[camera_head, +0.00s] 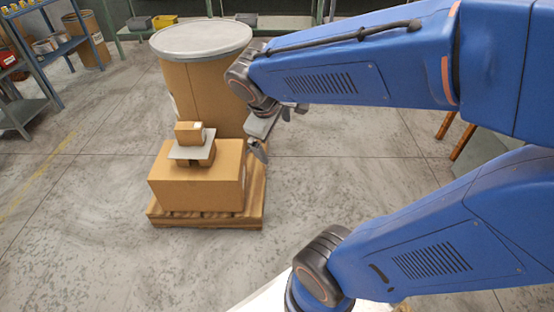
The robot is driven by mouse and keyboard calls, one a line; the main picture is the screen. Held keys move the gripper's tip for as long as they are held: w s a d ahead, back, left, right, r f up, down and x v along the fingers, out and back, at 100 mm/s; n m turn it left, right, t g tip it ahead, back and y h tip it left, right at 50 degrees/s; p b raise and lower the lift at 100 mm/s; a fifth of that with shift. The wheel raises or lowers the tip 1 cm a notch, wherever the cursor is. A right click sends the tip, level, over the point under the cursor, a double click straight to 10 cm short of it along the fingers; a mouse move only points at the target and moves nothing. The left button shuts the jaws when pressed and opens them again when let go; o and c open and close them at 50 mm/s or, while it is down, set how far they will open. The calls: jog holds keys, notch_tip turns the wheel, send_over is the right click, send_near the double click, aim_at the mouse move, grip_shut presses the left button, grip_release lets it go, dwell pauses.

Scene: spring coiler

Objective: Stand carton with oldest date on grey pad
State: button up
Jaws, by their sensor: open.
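A small brown carton (189,134) with a pale label at its right edge stands on a thin grey pad (178,153). Below the pad is a brown block or carton (207,156), partly hidden, on top of a large brown box (195,190). No date can be read at this size. My gripper (260,151) is open, to the right of the pad and apart from it, near the large box's upper right corner. My wrist hides part of the area behind it.
The large box rests on a wooden pallet (253,212). A tall fibre drum (203,85) with a grey lid stands just behind. Shelving (30,75) is at the left and far back. The floor left and in front is clear.

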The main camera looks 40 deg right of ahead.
jog(key=s+a+r+m+t+y, duration=0.1)
jog(key=s+a+m+y, duration=0.3)
jog(key=s, duration=0.5)
jog(key=shift+a+r+m+t, duration=0.15)
jog(key=shift+a+m+t, duration=0.25)
jog(key=shift+a+m, duration=0.4)
